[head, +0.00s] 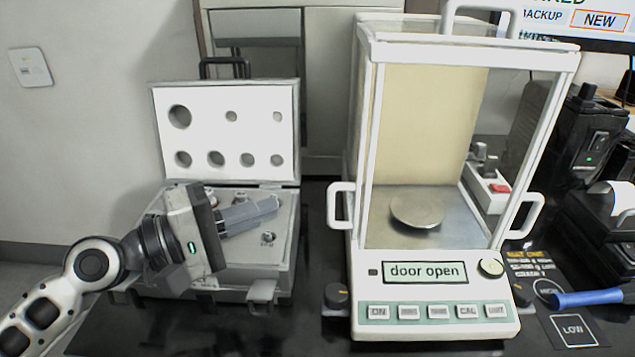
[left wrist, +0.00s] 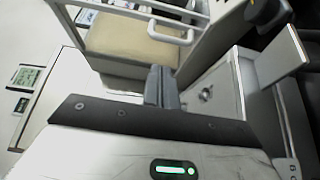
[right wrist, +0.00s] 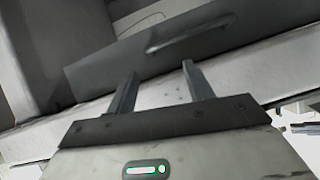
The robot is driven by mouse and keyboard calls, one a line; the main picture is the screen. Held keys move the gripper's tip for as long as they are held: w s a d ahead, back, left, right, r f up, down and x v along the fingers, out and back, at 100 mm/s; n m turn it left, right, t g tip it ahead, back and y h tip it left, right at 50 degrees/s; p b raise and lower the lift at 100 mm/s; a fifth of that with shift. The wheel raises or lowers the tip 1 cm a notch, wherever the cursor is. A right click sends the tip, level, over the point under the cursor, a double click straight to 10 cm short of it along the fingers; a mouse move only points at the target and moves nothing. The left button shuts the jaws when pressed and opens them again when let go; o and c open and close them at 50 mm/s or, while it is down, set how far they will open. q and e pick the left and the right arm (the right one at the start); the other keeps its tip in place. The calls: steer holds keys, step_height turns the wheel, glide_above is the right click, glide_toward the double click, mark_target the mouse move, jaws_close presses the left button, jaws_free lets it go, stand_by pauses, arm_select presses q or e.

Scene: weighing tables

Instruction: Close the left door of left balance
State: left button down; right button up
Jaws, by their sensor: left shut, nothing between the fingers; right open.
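The balance (head: 435,322) is a white-framed glass case on a black table, with a round metal pan (head: 416,208) inside. Its display (head: 425,271) reads "door open". The left door's handle (head: 341,206) is a white loop at the case's left side, near the front post; how far that door stands open is hard to tell. My left gripper (head: 275,204) is shut and empty, left of that handle and apart from it, over the weight case. In the left wrist view, its fingers (left wrist: 162,72) point toward the balance, with a white handle (left wrist: 170,32) beyond. My right gripper (right wrist: 157,72) is open and empty.
An open weight case (head: 225,97), its lid pierced with round holes, stands left of the balance under my left gripper. A blue-handled tool (head: 587,298) and a "LOW" mat (head: 573,330) lie at right. My right gripper faces a grey panel with a handle (right wrist: 190,35).

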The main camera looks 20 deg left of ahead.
arm_select(q)
steer(key=p+x, duration=0.2)
steer(key=x, duration=0.6)
steer(key=shift+d+p, duration=0.3)
steer(key=shift+p, duration=0.1)
arm_select(e)
steer(key=shift+d+r, duration=0.15)
steer(key=shift+r, duration=0.35)
steer(key=shift+r, duration=0.15)
